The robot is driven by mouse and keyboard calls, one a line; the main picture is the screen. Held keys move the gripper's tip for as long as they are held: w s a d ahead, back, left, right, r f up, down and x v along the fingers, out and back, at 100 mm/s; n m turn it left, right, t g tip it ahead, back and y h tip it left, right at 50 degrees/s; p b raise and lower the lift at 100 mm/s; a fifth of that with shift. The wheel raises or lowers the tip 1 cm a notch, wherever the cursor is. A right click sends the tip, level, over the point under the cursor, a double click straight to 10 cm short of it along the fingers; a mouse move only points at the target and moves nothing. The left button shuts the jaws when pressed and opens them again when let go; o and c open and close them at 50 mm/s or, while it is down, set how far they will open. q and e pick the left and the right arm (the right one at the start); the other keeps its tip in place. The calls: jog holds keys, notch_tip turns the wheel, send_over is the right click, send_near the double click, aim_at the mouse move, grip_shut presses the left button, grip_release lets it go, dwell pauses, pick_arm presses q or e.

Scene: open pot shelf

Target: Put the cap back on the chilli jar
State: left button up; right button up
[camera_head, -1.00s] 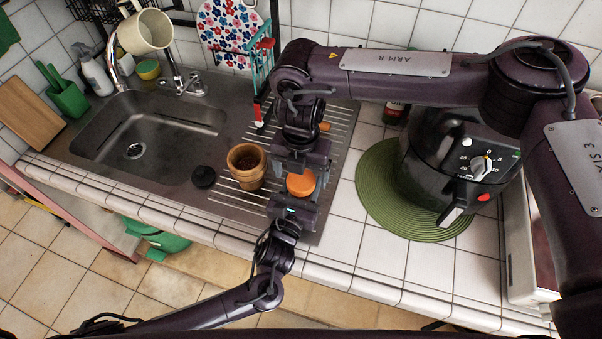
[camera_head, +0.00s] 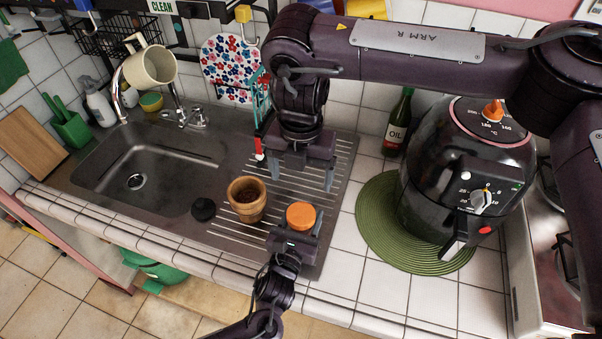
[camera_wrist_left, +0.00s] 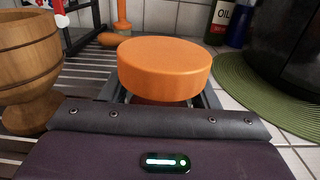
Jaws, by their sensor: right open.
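The orange cap (camera_head: 301,215) sits level on top of the chilli jar, whose body is almost wholly hidden under it. In the left wrist view the cap (camera_wrist_left: 165,68) fills the space above the fingers, with a thin strip of the jar (camera_wrist_left: 160,101) showing below. My left gripper (camera_head: 297,226) is closed around the jar beneath the cap, at the drainboard's front right. My right gripper (camera_head: 299,177) is open and empty, above and behind the cap, apart from it.
A wooden mortar (camera_head: 247,203) stands just left of the jar, with a small black round object (camera_head: 204,209) beside it. A black air fryer (camera_head: 455,185) stands on a green mat (camera_head: 375,225) to the right. An oil bottle (camera_head: 397,128) is behind. Counter tiles between jar and mat are clear.

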pick_arm(q)
jog(key=o, duration=0.4)
jog(key=b+v, duration=0.1)
jog(key=v, duration=0.6)
jog(key=shift+s+a+r, duration=0.1)
jog(key=shift+s, duration=0.25)
